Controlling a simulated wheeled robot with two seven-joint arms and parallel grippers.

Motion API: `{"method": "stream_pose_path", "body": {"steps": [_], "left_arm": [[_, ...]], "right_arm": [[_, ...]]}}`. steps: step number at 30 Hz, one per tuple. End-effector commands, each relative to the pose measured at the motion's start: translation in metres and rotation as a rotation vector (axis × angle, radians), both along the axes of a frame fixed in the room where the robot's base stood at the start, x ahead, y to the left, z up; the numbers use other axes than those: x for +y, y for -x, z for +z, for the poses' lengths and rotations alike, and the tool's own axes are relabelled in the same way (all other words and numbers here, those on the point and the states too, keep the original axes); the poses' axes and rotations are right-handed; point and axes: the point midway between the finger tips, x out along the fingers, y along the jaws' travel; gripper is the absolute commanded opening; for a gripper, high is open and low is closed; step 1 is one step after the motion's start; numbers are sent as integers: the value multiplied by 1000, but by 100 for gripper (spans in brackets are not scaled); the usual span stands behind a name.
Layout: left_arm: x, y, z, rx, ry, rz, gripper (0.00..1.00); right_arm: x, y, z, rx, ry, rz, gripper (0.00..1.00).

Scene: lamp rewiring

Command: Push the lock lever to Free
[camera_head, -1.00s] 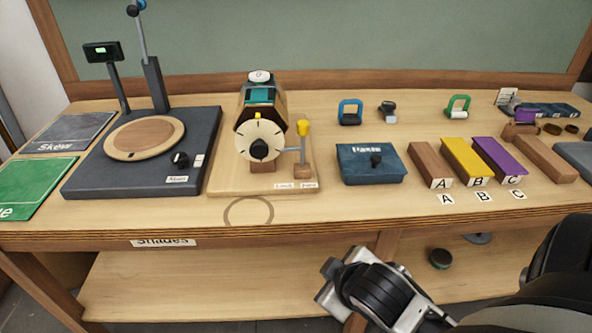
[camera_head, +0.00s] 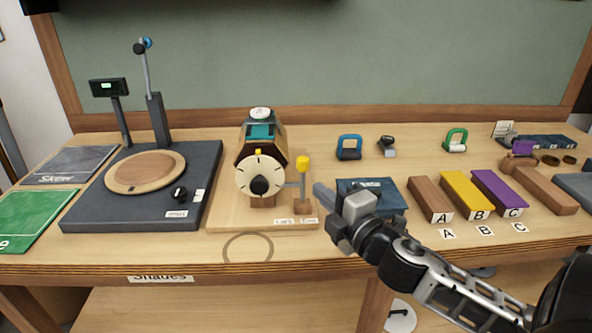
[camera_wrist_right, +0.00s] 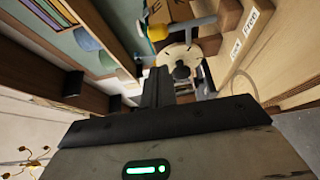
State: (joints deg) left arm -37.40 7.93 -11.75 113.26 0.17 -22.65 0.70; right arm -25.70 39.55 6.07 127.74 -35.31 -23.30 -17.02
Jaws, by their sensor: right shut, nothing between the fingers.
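The lock lever (camera_head: 303,164) has a yellow knob on an upright stem over a small wooden block, with a grey rod reaching left to the white dial (camera_head: 259,178). Lock and Free labels (camera_head: 308,220) sit at the front edge of its wooden base. My right gripper (camera_head: 322,191) is shut and empty, just right of the lever; a small gap shows between them. In the right wrist view, the shut fingers (camera_wrist_right: 157,86) point toward the dial, with the yellow knob (camera_wrist_right: 157,32) beyond their tips. Whether the lever stands at Lock or Free is unclear. My left gripper is out of view.
A dark blue box (camera_head: 395,196) stands right of the lever, partly behind my right gripper. Blocks A, B and C (camera_head: 467,194) lie further right. A dark turntable base (camera_head: 90,205) is at left. The bench front around the ring mark (camera_head: 247,248) is clear.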

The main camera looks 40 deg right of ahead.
Motion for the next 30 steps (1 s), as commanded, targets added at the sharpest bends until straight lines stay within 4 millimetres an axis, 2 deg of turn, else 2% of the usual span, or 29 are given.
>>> {"method": "stream_pose_path", "body": {"steps": [7, 15, 21, 30], "left_arm": [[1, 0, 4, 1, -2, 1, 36], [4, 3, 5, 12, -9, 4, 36], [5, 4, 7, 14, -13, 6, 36], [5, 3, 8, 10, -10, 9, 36]], "right_arm": [[-1, -17, 2, -2, -3, -1, 0], [-4, -63, 4, -2, -4, -3, 0], [-5, -89, 2, 0, -5, -3, 0], [-5, -100, 0, 2, -4, -1, 0]]}}
